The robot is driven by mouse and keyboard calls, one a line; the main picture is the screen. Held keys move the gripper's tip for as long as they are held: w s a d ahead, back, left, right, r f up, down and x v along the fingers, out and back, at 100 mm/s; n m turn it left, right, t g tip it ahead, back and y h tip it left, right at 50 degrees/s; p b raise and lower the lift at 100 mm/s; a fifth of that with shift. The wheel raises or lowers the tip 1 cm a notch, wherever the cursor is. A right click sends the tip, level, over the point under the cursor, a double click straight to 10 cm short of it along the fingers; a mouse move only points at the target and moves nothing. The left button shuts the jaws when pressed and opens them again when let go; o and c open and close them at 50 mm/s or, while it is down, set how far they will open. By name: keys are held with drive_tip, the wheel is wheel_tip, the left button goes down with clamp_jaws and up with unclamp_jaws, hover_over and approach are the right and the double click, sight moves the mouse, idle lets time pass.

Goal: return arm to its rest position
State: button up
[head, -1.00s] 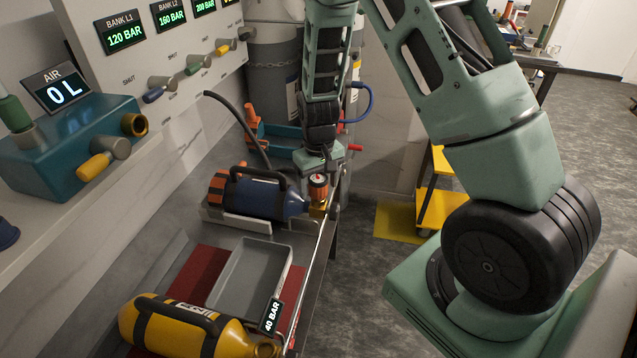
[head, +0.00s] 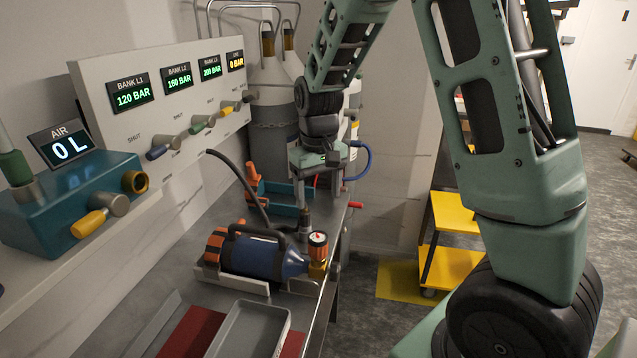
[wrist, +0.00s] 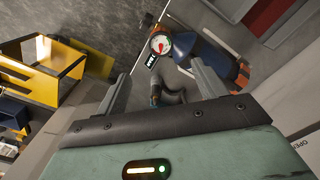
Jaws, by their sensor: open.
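My gripper (head: 306,195) hangs from my arm above the bench, fingers down, beyond the blue and orange cylinder (head: 255,253). In the wrist view my gripper (wrist: 158,78) shows two fingers spread apart. A dark hose fitting (head: 305,219) shows just below the fingers in the head view. In the wrist view the fitting (wrist: 155,93) and a bend of hose appear in the gap between the fingers; I cannot tell whether they touch it. The cylinder has a red-topped gauge valve (head: 318,246), also visible in the wrist view (wrist: 159,44).
A grey tray (head: 285,334) lies on the bench in front. A teal open box (head: 285,207) and tall grey cylinders (head: 272,110) stand behind my gripper. The gauge panel (head: 122,124) is at left. A yellow cart (head: 452,211) stands right of the bench.

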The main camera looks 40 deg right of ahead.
drive_tip(key=shift+r, duration=1.4)
drive_tip(key=s+a+n+y, duration=0.15)
drive_tip(key=s+a, duration=0.25)
drive_tip(key=a, duration=0.4)
drive_tip(key=s+a+n+h, duration=0.1)
drive_tip(key=s+a+n, duration=0.3)
drive_tip(key=a, duration=0.5)
drive_tip(key=s+a+n, duration=0.2)
drive_tip(key=s+a, duration=0.1)
drive_tip(key=s, duration=0.5)
drive_tip(key=s+a+n, duration=0.2)
drive_tip(key=s+a, duration=0.2)
drive_tip(key=s, duration=0.4)
drive_tip(key=shift+a+f, duration=0.2)
drive_tip(key=shift+a, duration=0.1)
drive_tip(key=shift+c, duration=0.3)
